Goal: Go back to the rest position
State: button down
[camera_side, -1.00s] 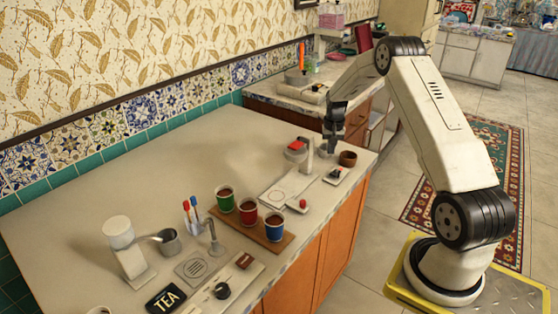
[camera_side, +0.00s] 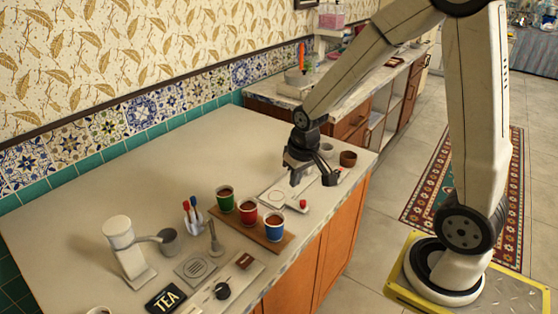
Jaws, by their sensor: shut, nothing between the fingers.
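My gripper (camera_side: 296,176) hangs at the end of my raised arm, low over the right part of the counter (camera_side: 150,210). It is shut and empty. It is near a pale plate (camera_side: 274,195) with a ring mark and a small red button (camera_side: 303,204); I cannot tell whether it touches anything. The gripper and wrist hide most of the grey device behind them, including its red top and upright post.
Green (camera_side: 226,204), red (camera_side: 249,213) and blue (camera_side: 274,232) cups with dark contents stand on a wooden board. A brown bowl (camera_side: 348,158) sits near the counter's right edge. A white dispenser (camera_side: 121,240) and TEA sign (camera_side: 166,299) are at the front left. The counter's back middle is clear.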

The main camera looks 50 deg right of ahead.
jog(key=s+a+n, duration=0.2)
jog(key=s+a, duration=0.4)
jog(key=s, duration=0.1)
jog(key=shift+s+n+t, duration=0.2)
jog(key=shift+n+t, duration=0.1)
